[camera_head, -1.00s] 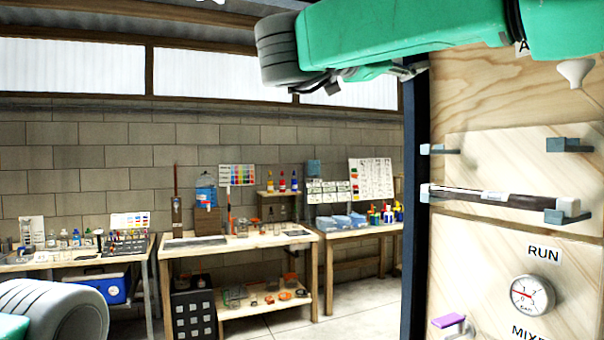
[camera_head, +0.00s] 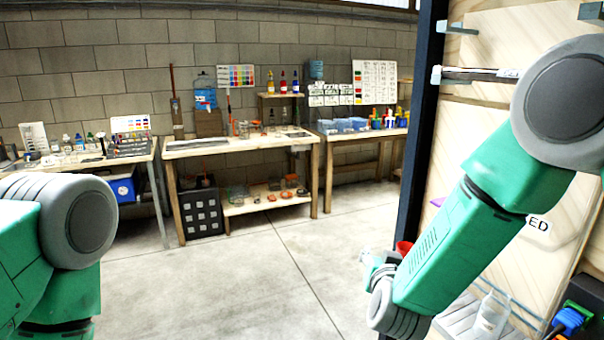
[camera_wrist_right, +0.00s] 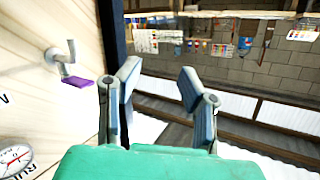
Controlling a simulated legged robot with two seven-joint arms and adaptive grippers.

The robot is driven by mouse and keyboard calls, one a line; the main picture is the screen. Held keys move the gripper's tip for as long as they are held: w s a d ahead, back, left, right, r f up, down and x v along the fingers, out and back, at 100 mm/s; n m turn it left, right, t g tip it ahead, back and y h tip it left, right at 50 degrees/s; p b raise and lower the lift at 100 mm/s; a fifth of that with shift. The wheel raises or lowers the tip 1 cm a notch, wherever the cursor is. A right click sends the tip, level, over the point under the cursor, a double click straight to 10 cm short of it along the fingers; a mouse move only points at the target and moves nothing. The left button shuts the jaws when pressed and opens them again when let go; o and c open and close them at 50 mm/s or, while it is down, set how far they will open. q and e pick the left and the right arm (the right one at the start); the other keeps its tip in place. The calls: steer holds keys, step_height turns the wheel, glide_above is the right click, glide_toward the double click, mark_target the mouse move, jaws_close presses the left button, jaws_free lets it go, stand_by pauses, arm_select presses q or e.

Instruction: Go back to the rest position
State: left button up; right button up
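My right arm reaches down across the wood panel at the right of the head view. Its gripper (camera_head: 376,262) is small there, beyond the grey wrist, over the floor side of the panel's dark edge post. In the right wrist view the two fingers of the right gripper (camera_wrist_right: 160,85) stand apart with nothing between them. My left arm shows at the left edge of the head view, bent downward; its gripper is out of the picture.
The wood panel (camera_head: 483,132) with its dark post (camera_head: 419,130) stands close at right. Workbenches (camera_head: 240,145) line the far wall. The concrete floor (camera_head: 250,285) between is clear.

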steer(key=s+d+f+n+g+y+b, duration=0.1)
steer(key=s+d+f+n+g, duration=0.15)
steer(key=s+f, duration=0.7)
steer(key=s+d+f+n+g+y+b, duration=0.1)
steer(key=s+d+f+g, duration=0.25)
steer(key=s+f, duration=0.6)
arm_select(q)
steer(key=shift+d+f+b, duration=0.15)
steer(key=shift+f+b, duration=0.15)
steer(key=shift+f, duration=0.55)
steer(key=shift+d+f+b, duration=0.1)
steer(key=shift+f+b, duration=0.15)
steer(key=shift+f, duration=0.55)
arm_select(e)
steer(key=s+d+f+g, duration=0.3)
steer(key=s+f+g, duration=0.1)
steer(key=s, duration=0.8)
steer(key=s+d+f+g, duration=0.3)
steer(key=s+f, duration=0.3)
steer(key=s, duration=0.5)
steer(key=shift+s+n+g, duration=0.4)
steer(key=shift+n+g, duration=0.05)
steer(key=shift+g, duration=0.25)
arm_select(q)
steer(key=shift+a+f, duration=0.1)
steer(key=shift+a, duration=0.15)
arm_select(e)
steer(key=shift+a, duration=0.25)
